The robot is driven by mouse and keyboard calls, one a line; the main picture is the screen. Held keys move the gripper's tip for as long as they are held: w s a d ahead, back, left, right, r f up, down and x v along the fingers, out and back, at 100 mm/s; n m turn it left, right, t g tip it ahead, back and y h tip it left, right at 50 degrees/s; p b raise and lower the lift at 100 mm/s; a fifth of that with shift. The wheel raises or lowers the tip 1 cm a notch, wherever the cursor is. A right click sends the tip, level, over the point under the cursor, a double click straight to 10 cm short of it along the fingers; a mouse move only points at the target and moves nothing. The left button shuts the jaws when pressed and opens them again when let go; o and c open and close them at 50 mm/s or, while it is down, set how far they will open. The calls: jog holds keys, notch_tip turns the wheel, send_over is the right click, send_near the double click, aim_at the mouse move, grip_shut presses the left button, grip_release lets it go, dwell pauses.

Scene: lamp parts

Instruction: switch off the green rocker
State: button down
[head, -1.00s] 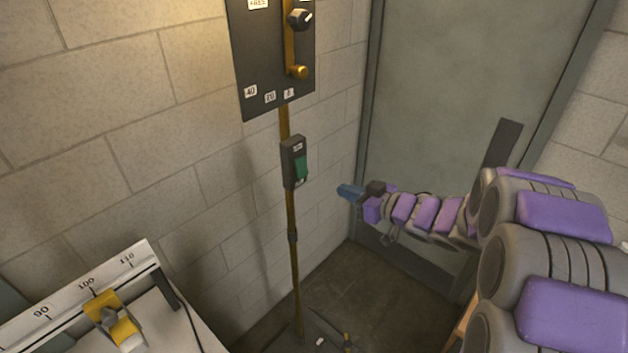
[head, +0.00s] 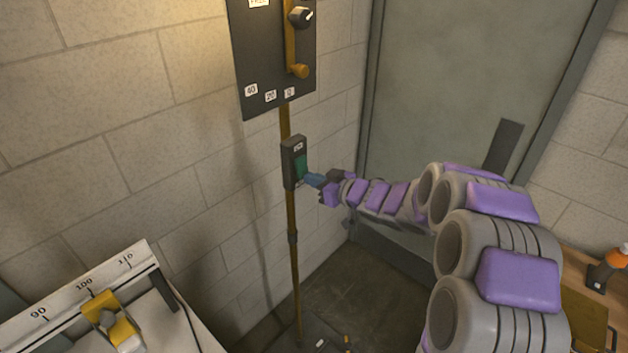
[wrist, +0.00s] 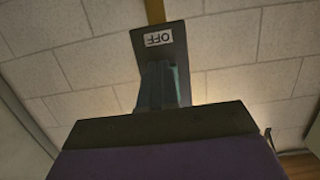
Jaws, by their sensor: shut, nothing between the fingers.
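The green rocker (head: 300,166) sits in a dark switch box (head: 290,152) on a brass-coloured pole against the block wall. The box has a small white label near its top. In the wrist view that label reads OFF, upside down, on the dark box (wrist: 174,51). In the wrist view the shut fingers (wrist: 163,88) reach up over the switch and hide most of the rocker.
A dark panel (head: 262,60) with a knob and a brass lever hangs above the switch. A grey door (head: 465,90) stands behind my arm. A scale with a yellow slider (head: 112,318) is at lower left. A wooden surface with an orange-topped bottle (head: 617,258) is at right.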

jog(key=shift+f, duration=0.1)
jog(key=t+y+b, duration=0.1)
jog(key=y+b, duration=0.1)
jog(key=b, duration=0.1)
jog(key=shift+w+a+f+t, duration=0.2)
jog(key=shift+a+f+t, duration=0.1)
jog(key=shift+f+t, duration=0.1)
